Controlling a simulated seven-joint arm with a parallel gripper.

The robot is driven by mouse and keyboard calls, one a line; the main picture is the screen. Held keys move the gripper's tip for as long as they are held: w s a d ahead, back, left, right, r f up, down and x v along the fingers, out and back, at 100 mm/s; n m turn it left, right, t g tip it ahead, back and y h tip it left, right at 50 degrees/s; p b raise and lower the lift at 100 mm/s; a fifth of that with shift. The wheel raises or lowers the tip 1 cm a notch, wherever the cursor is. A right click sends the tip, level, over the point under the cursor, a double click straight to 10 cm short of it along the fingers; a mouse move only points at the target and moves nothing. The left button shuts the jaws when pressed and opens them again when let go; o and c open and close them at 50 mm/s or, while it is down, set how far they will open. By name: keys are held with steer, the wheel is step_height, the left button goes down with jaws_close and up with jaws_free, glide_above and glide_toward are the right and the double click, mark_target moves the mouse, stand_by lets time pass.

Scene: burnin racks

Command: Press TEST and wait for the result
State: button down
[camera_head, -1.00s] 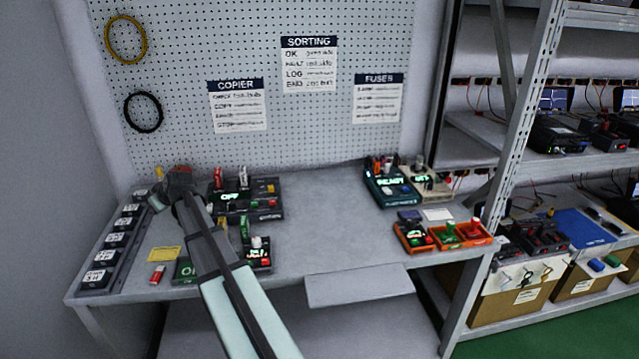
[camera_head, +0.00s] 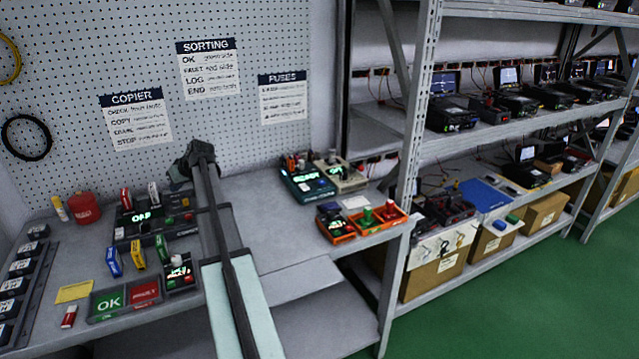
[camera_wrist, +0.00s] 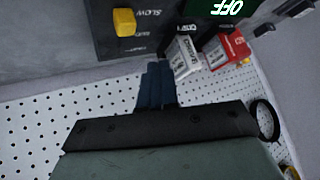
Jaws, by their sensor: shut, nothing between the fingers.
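My gripper (camera_head: 197,158) is shut and empty, raised over the back of the bench, between the copier and the teal tester. Its closed dark fingers (camera_wrist: 158,82) also show in the wrist view. The teal tester (camera_head: 308,186) sits at the back right of the bench with a lit green display that seems to read READY. A beige box (camera_head: 345,180) with a lit display stands beside it. No TEST label is legible. The black copier (camera_head: 152,228) is left of my gripper. In the wrist view the copier panel (camera_wrist: 85,12) shows OFF and a yellow slider.
An orange tray (camera_head: 370,228) with small devices lies at the bench's front right. A shelf upright (camera_head: 415,130) stands right of the bench. The bench middle is clear.

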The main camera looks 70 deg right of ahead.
steer(key=s+d+r+m, duration=0.3)
steer(key=s+d, duration=1.5)
steer(key=s, duration=0.1)
step_height(320, 180, up, 3)
steer(key=m, duration=0.3)
glide_above(324, 182)
steer(key=shift+s+a+h, duration=0.1)
steer(key=shift+h, duration=0.2)
steer(key=shift+f, duration=0.1)
steer(key=shift+f, duration=4.35)
steer(key=shift+f, duration=0.4)
